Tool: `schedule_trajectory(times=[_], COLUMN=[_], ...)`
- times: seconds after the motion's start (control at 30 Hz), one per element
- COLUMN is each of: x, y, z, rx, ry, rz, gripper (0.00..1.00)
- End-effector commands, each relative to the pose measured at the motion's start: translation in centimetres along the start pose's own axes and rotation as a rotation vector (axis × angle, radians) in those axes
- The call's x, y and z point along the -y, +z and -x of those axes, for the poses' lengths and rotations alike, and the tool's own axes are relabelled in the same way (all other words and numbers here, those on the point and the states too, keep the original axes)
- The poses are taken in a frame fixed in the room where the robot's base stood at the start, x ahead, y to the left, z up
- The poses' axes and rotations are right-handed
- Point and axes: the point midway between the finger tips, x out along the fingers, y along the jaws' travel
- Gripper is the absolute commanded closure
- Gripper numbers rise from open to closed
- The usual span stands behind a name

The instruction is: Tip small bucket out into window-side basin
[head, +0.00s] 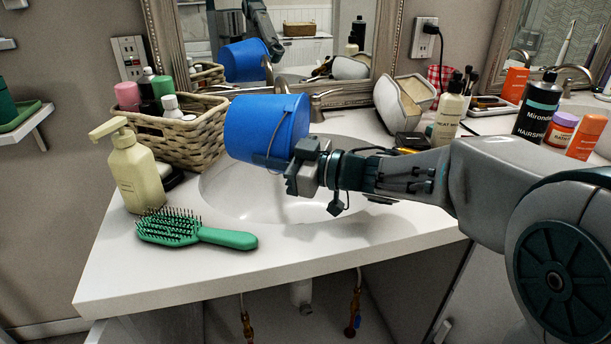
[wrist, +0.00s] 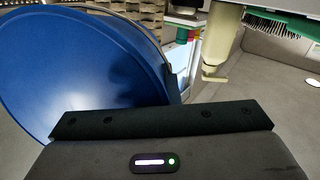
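The small blue bucket (head: 262,128) is held tilted above the near white basin (head: 228,200). Its thin grey handle shows against its side. In the wrist view the bucket (wrist: 85,75) fills the left as a broad blue round with a rim. I cannot see any contents. My gripper (head: 298,172) is at the bucket's lower right side and appears shut on it, with the contact partly hidden. The gripper (wrist: 165,120) also shows in the wrist view. A second basin (head: 603,103) is partly in view at the far right. No window shows, so I cannot tell which basin is window-side.
A wicker basket (head: 185,135) with bottles stands behind left. A cream pump bottle (head: 135,175) and a green hairbrush (head: 200,232) sit left of the near basin. A faucet (head: 318,103) is close behind the bucket. Bottles and a hairspray can (head: 537,108) crowd the right.

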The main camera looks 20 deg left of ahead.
Motion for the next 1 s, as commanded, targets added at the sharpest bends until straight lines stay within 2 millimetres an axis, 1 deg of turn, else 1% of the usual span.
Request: schedule_trajectory(times=[0.03,0.07,0.3,0.47,1.0], x=[-0.1,-0.1,0.2,0.3,-0.2], y=[-0.6,-0.6,0.3,0.8,-2.7], z=[-0.1,-0.2,-0.9,-1.0,-2.0], rx=[0.024,0.037,0.137,0.16,0.278], ry=[-0.003,-0.006,-0.023,-0.026,-0.046], rz=[0.002,0.004,0.017,0.022,0.038], gripper=[1.0,1.0,1.0,1.0,1.0])
